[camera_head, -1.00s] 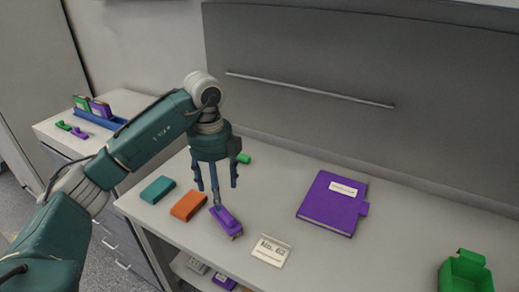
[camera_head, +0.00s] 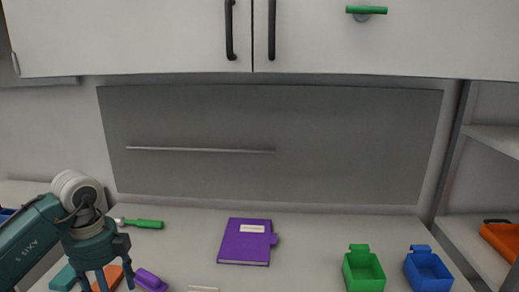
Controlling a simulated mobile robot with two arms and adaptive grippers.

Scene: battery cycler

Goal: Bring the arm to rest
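My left arm comes in at the lower left of the head view. Its gripper (camera_head: 101,279) points down over the worktop, with its fingers apart and its tips close to or past the bottom edge of the picture. No object shows between the fingers. A purple clip-like object (camera_head: 150,281) lies just right of the gripper. An orange block (camera_head: 115,273) and a teal block (camera_head: 64,279) are partly hidden behind the gripper and cut by the picture edge. My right arm is out of view.
A purple book (camera_head: 244,243) lies mid-worktop. A green-handled tool (camera_head: 143,223) lies behind the gripper. A green bin (camera_head: 363,270) and a blue bin (camera_head: 428,270) stand at right. Shelves (camera_head: 485,229) hold an orange case (camera_head: 502,239). Cabinets (camera_head: 140,35) hang above.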

